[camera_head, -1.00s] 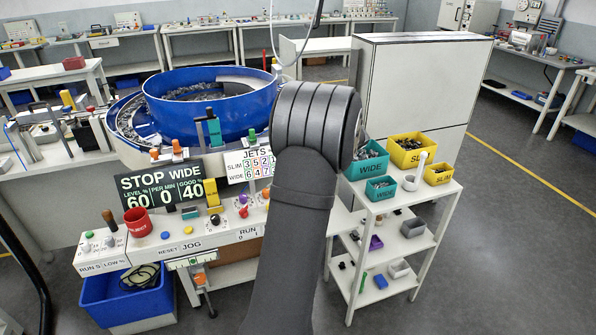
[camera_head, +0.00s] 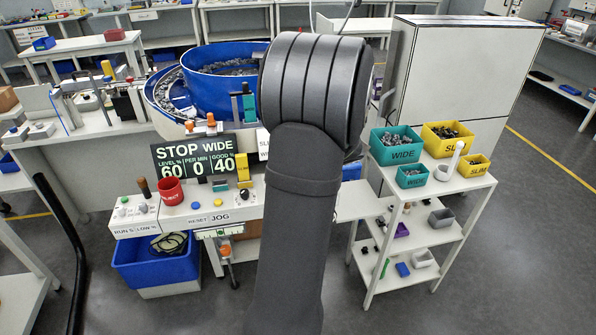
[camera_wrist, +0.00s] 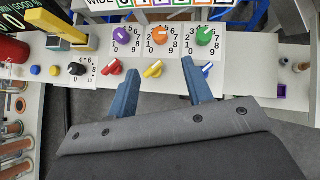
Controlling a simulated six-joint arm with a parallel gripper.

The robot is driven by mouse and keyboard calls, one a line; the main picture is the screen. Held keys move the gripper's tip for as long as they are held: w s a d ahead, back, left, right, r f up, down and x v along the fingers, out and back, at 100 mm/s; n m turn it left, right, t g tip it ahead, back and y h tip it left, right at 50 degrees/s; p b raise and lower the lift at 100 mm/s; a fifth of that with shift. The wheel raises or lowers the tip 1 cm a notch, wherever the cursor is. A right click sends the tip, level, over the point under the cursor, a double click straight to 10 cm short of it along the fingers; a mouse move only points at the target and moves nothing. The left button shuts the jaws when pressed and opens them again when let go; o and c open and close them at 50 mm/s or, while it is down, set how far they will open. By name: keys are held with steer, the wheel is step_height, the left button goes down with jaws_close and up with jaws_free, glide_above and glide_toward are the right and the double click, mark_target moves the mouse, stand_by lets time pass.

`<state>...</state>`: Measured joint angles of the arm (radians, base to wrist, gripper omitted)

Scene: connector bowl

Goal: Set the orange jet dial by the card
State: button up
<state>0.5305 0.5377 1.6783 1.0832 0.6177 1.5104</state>
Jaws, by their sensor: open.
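The orange jet dial (camera_wrist: 160,35) is on the white panel in the wrist view, between the purple dial (camera_wrist: 122,37) and the green dial (camera_wrist: 205,35). Numbers ring each dial; I cannot tell exactly where the orange pointer stands. The jets card (camera_wrist: 165,13) is cut off at the top of the wrist view; its WIDE row shows partly. In the head view my arm hides most of the card (camera_head: 263,144) and the dials. My gripper (camera_wrist: 159,68) is open and empty, its blue fingers spread on the near side of the orange dial, apart from it.
Red (camera_wrist: 112,67), yellow (camera_wrist: 153,69) and blue-white (camera_wrist: 207,69) levers sit below the dials. A black dial (camera_wrist: 77,69) and a yellow upright part (camera_wrist: 64,25) stand left. The display (camera_head: 195,165) reads STOP WIDE. A bin shelf (camera_head: 440,185) stands right.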

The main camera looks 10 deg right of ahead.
steer(key=x, duration=1.2)
steer(key=shift+w+a+f, duration=0.15)
steer(key=shift+w+f, duration=0.1)
steer(key=shift+w, duration=0.05)
steer(key=shift+c, duration=0.5)
steer(key=c, duration=0.9)
steer(key=n+y, duration=0.1)
steer(key=n+g+y, duration=0.1)
steer(key=n+y, duration=0.1)
steer(key=n, duration=0.1)
steer(key=shift+w+d, duration=0.1)
steer(key=shift+d, duration=0.2)
steer(key=shift+w+d+n+g+y, duration=0.1)
steer(key=shift+n+g+y, duration=0.95)
steer(key=shift+n, duration=0.75)
steer(key=shift+g, duration=0.25)
